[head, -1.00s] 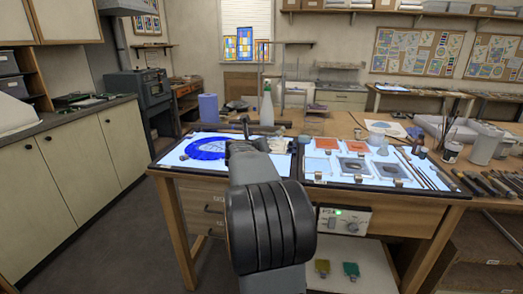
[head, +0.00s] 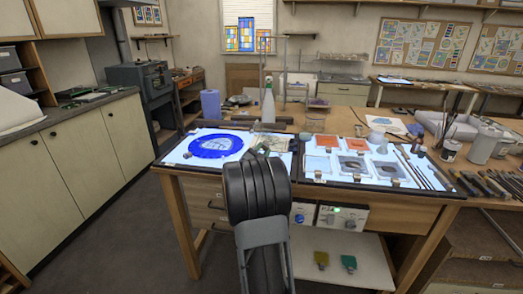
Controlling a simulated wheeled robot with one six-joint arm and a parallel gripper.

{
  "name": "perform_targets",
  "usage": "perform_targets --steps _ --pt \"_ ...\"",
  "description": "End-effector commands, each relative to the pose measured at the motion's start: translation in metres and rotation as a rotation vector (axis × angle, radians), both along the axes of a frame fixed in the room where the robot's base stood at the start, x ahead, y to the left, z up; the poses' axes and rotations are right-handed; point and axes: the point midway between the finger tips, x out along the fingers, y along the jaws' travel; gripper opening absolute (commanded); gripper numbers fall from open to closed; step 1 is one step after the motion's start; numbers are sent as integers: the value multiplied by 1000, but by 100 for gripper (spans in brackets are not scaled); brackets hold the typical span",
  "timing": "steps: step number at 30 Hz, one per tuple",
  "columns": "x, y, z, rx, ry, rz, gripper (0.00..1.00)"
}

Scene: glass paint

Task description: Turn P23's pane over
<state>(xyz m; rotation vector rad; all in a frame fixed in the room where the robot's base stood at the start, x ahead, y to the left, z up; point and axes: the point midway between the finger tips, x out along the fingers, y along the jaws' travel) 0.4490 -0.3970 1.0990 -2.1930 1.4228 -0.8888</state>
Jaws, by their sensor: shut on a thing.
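My gripper (head: 262,151) is over the right part of the left light panel (head: 180,154), mostly hidden behind my own arm. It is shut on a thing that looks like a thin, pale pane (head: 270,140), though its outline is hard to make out. I cannot tell which face is up or whether it touches the panel. A blue round painted piece (head: 215,145) lies on the left panel, left of my gripper.
The right panel holds orange panes (head: 325,141), grey framed pieces (head: 354,166) and long brushes (head: 420,168). A spray bottle (head: 268,102) and a blue roll (head: 210,105) stand behind the left panel. Jars and tools crowd the right side.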

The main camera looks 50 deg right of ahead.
Motion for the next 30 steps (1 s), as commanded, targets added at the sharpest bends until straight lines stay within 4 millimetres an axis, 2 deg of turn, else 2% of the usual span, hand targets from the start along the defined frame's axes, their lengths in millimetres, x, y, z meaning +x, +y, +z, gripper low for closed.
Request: perform_targets --steps 1,6,8,13,15,18,30 --pt "-1 -1 -7 -32 47 -2 0" --pt "-4 -2 -10 -170 265 -3 0" --pt "-5 -3 -11 -179 371 13 0" --pt "-7 -4 -32 -188 679 68 0" --pt "-5 -3 -52 -188 669 68 0" --pt "-5 -3 -63 -188 666 67 0" --pt "-5 -3 -94 -187 662 65 0"
